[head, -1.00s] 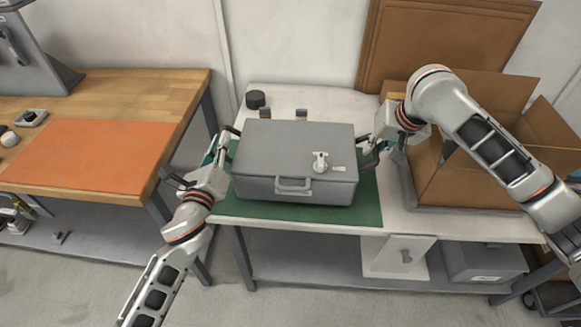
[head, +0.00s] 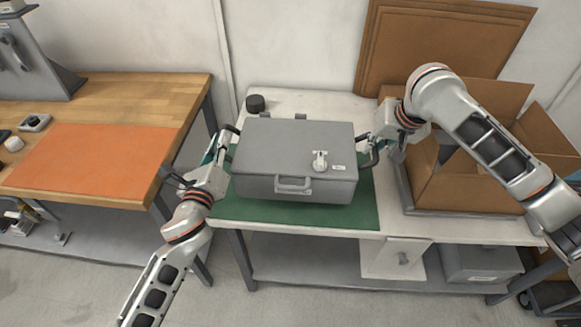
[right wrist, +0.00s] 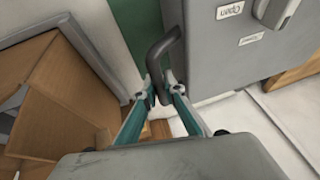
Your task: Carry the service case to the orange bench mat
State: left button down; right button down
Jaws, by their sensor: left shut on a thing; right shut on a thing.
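The grey service case (head: 290,150) is over the green mat (head: 225,208) on the white table, lid shut, with a front handle and a latch on its lid. It looks level. Whether a small gap lies under it is hard to tell. My left gripper (head: 222,147) is shut on the case's left side handle. My right gripper (head: 376,146) is shut on its right side handle, which stands between the fingertips in the right wrist view (right wrist: 163,92). The orange bench mat (head: 90,160) lies bare on the wooden bench at left.
A gap separates the wooden bench (head: 140,95) from the white table (head: 395,225). An open cardboard box (head: 470,185) stands right of the case. A black round object (head: 255,103) sits behind the case. Small items lie at the orange mat's left edge.

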pick_arm(q)
jog(key=shift+s+r, duration=0.1)
jog(key=shift+r, duration=0.1)
pick_arm(e)
jog(key=shift+d+r, duration=0.2)
